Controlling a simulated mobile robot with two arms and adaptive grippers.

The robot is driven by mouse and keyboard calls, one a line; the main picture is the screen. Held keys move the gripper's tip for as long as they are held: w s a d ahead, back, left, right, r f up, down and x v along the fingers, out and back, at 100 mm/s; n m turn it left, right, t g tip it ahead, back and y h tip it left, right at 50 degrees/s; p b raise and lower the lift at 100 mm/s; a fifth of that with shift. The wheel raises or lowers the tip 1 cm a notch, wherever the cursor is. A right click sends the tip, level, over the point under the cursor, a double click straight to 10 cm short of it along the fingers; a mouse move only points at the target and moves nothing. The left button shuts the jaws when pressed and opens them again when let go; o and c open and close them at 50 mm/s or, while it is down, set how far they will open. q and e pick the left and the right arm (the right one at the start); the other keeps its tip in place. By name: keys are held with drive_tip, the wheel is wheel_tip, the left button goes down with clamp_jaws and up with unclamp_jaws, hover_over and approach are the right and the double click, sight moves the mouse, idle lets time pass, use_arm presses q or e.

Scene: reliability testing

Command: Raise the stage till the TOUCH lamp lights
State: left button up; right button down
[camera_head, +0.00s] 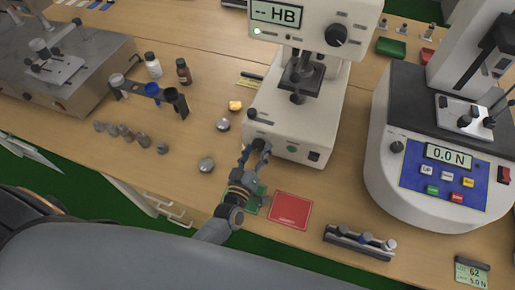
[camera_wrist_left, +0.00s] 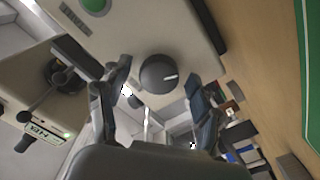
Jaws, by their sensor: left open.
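The hardness tester (camera_head: 317,20) stands at the back centre, its display (camera_head: 276,14) reading "-- HB". A small lamp (camera_head: 257,31) below the display looks pale green; its label is too small to read. The stage (camera_head: 301,77) sits under the tester's head. A dark round knob with a white mark (camera_wrist_left: 158,73) is on the front of its base, partly hidden by my fingers in the head view. My left gripper (camera_head: 256,153) is open, with its fingers on either side of the knob; contact is unclear. It also shows in the wrist view (camera_wrist_left: 160,80). My right gripper is not in view.
A red mat (camera_head: 290,209) and a green mat (camera_head: 256,204) lie near the front edge. Round weights (camera_head: 206,165) and a yellow block (camera_head: 235,105) lie left of the tester. A force tester (camera_head: 437,180) stands right. A rack (camera_head: 358,243) sits in front.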

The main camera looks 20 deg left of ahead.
use_arm(q)
drive_tip(key=s, duration=1.1)
drive_tip(key=shift+s+a, duration=0.15)
drive_tip(key=shift+s, duration=0.1)
idle(3.1)
